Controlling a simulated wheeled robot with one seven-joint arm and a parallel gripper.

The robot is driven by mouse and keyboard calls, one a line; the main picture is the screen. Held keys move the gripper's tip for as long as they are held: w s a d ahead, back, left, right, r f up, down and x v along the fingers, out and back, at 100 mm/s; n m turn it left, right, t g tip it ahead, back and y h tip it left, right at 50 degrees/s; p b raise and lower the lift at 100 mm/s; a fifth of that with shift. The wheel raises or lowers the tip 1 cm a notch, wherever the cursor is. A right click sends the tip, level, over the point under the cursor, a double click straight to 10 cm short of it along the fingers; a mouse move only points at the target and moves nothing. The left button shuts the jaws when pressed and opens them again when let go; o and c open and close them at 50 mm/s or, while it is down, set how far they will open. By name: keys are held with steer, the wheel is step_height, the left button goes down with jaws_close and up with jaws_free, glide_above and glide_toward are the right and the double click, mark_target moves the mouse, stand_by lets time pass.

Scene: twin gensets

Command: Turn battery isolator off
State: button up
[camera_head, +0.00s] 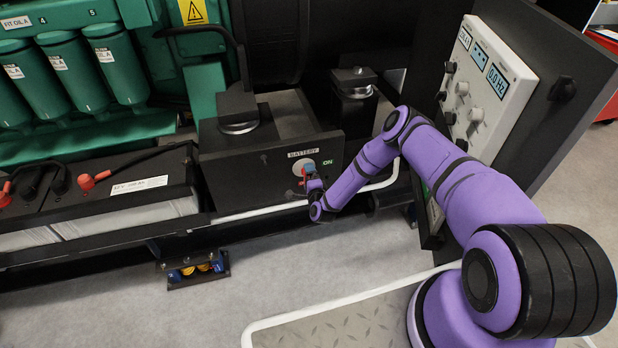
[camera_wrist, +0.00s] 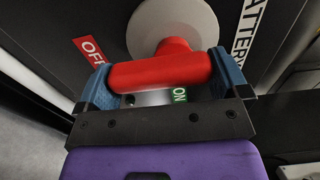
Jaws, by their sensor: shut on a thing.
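The battery isolator is a red T-shaped handle (camera_wrist: 160,72) on a round pale disc (camera_wrist: 172,20), on a black box front (camera_head: 268,178). A red OFF label (camera_wrist: 90,50) lies near the left end of the handle's bar in the wrist view. A green ON label (camera_wrist: 180,95) shows below the bar, partly covered. My gripper (camera_wrist: 165,80) is shut on the red handle, with a blue finger pad at each end of the bar. In the head view my gripper (camera_head: 311,178) is at the box front and hides much of the handle. I cannot tell the switch setting.
A battery (camera_head: 130,188) with red and black terminals stands left of the box. A control panel (camera_head: 485,85) with knobs stands right, close to my arm. A pale rail (camera_head: 240,212) runs below the box. The grey floor (camera_head: 240,285) in front is mostly clear.

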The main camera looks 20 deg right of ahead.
stand_by(0.3)
steer(key=o, duration=0.6)
steer(key=shift+c, duration=0.2)
steer(key=shift+s, duration=0.1)
steer(key=s, duration=1)
steer(key=shift+s, duration=0.35)
